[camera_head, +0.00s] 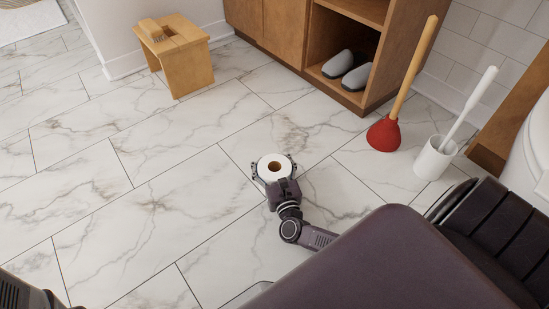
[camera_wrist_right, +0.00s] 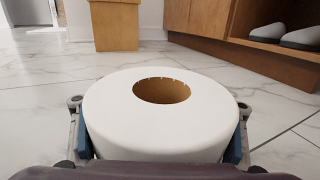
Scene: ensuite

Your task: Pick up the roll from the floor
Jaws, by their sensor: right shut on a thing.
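The roll (camera_head: 265,174) is a white toilet roll with a brown cardboard core, upright with its hole facing up. It sits between the fingers of my right gripper (camera_head: 274,170) in the middle of the head view. In the right wrist view the roll (camera_wrist_right: 160,122) fills the centre, with a blue-padded finger of my right gripper (camera_wrist_right: 160,140) pressed against each side. The roll's underside is hidden, so I cannot tell whether it touches the floor (camera_head: 160,210). My left gripper does not show.
A wooden stool (camera_head: 184,66) stands at the back left. A cabinet (camera_head: 275,35) with grey slippers (camera_head: 356,79) on its open shelf is behind. A red plunger (camera_head: 384,134) and a white toilet brush holder (camera_head: 432,160) stand at the right. The floor on the left is clear.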

